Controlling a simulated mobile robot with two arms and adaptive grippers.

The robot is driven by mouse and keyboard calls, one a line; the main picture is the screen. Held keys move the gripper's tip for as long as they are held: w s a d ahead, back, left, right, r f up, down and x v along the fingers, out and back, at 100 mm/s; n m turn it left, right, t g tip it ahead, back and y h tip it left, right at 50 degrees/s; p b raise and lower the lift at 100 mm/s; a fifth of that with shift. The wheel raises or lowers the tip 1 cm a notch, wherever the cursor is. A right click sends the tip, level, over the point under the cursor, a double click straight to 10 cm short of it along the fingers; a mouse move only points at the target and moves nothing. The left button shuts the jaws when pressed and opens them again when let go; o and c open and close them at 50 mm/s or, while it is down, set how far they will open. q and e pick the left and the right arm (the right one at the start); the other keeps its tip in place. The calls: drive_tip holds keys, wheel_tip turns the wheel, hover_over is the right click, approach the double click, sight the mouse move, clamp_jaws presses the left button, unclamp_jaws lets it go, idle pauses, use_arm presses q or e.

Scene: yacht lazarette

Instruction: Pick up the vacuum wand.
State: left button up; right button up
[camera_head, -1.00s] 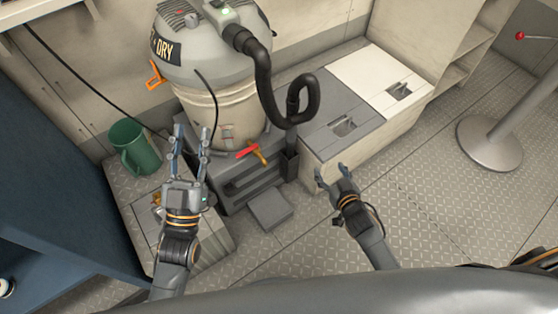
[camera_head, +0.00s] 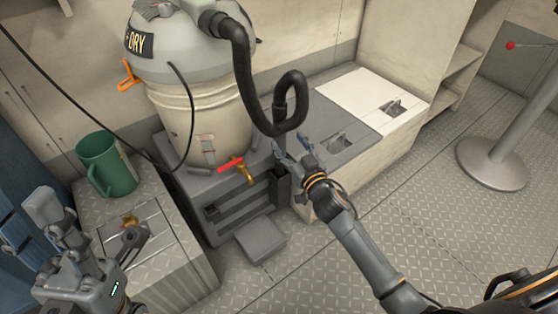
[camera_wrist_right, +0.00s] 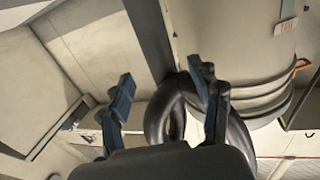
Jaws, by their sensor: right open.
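The vacuum wand (camera_head: 281,102) is a dark upright tube to the right of the vacuum's tank. Its upper end meets the looped black hose, and its lower end stands in a dark holder (camera_head: 279,186). My right gripper (camera_head: 291,148) is open, at the wand just above the holder, and overlaps it in the head view; I cannot tell whether they touch. In the right wrist view, the open fingers (camera_wrist_right: 163,97) are apart, with the hose loop (camera_wrist_right: 172,118) behind them. My left gripper (camera_head: 36,226) is at the lower left, fingers apart and empty.
The wet-dry vacuum (camera_head: 195,105) stands on a grey base with a red-handled brass valve (camera_head: 237,167). A green mug (camera_head: 106,165) stands on a locker at left. Low latched lockers (camera_head: 370,100) stand at right. A metal post (camera_head: 500,140) is farther right; open floor lies before it.

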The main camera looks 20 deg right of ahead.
sight(283, 134)
drive_tip(key=w+b, duration=0.1)
drive_tip(key=w, duration=0.2)
drive_tip(key=w+b, duration=0.1)
drive_tip(key=w, duration=0.1)
drive_tip(key=shift+w+a+f+b, duration=0.3)
drive_tip(key=shift+w+a+r, duration=0.1)
drive_tip(key=shift+w+r, duration=0.05)
drive_tip(key=shift+w, duration=0.35)
drive_tip(key=c, duration=1.3)
